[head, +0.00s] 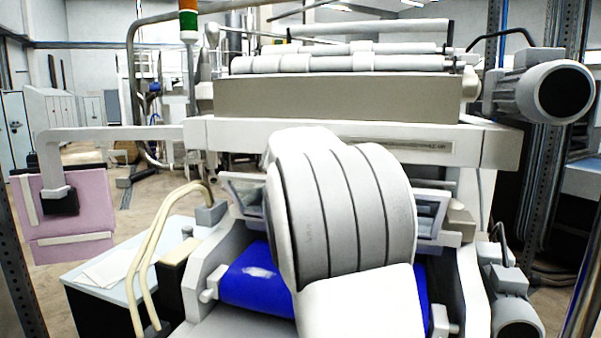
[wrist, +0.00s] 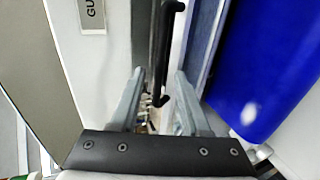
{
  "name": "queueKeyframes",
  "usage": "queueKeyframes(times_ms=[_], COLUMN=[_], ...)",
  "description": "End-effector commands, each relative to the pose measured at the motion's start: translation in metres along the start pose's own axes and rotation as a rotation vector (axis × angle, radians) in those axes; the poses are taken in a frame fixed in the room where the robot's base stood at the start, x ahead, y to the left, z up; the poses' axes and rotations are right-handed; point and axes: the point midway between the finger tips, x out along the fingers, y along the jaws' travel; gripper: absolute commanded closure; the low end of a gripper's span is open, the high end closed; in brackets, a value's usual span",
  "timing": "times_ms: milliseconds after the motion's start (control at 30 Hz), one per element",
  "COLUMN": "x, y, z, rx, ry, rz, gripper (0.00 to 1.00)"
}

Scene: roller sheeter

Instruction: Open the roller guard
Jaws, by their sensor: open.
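The roller guard (head: 430,212) shows in the head view as a framed, window-like panel on both sides of my arm. My arm hides its middle. In the wrist view a black bar handle (wrist: 163,45) runs down from the top edge, and its lower end lies between my fingers in the picture. My gripper (wrist: 159,80) is open, with one finger on each side of that handle end. I cannot tell whether the fingertips are level with the handle or short of it. In the head view my gripper is hidden behind my arm.
A blue roller (head: 250,278) lies below the guard and fills the right of the wrist view (wrist: 270,70). A white panel with a label beginning "GU" (wrist: 92,15) is at left. Yellow hoses (head: 150,260) and a motor (head: 545,92) flank the machine.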

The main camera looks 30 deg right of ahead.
Motion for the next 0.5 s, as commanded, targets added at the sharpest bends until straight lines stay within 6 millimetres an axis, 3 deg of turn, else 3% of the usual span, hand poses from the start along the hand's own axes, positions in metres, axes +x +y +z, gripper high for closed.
queueKeyframes(times_ms=[500], x=[-0.099], y=[0.000], z=[0.000], rx=[0.002], ry=[0.003], rz=[0.004], gripper=[0.54])
